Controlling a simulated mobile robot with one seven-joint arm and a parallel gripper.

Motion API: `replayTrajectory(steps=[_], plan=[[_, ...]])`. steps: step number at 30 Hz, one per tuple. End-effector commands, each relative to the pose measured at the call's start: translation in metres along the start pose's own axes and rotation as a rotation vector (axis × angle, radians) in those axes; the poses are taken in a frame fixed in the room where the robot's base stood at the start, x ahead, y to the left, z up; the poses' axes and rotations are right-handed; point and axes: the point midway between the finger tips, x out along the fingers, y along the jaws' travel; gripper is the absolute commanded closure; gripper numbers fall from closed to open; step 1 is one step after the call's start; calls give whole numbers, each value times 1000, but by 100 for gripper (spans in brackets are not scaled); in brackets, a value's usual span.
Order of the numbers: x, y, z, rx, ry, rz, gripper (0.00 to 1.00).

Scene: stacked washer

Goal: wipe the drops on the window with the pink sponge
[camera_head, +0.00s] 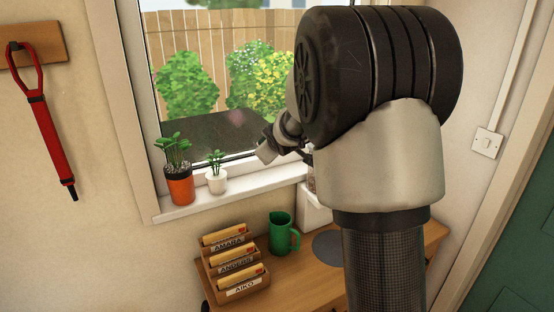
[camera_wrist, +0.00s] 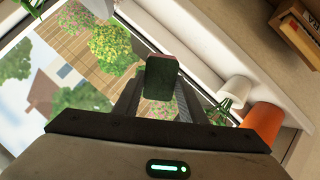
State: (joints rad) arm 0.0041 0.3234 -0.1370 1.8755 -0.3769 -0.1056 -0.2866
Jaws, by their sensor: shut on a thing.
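The window (camera_head: 215,70) fills the upper middle of the head view, and its glass also shows in the wrist view (camera_wrist: 30,70). My gripper (camera_head: 268,148) is near the lower part of the glass, partly hidden behind my arm. In the wrist view my gripper (camera_wrist: 160,95) is shut on a small block, the pink sponge (camera_wrist: 161,79), with a dark green face and a thin pinkish edge. I cannot tell whether the sponge touches the glass. I cannot make out any drops on the window.
An orange pot plant (camera_head: 179,188) and a white pot plant (camera_head: 216,181) stand on the sill, left of my gripper. Below are a green mug (camera_head: 282,235) and a letter rack (camera_head: 235,265) on a wooden table. A red strap (camera_head: 48,135) hangs at left.

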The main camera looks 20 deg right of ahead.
Motion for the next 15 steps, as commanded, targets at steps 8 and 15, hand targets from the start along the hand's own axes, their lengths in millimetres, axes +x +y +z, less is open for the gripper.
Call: replayTrajectory(steps=[8,15], plan=[[-14,20,-41,-30,152,42,80],[-37,40,-91,-57,320,77,80]])
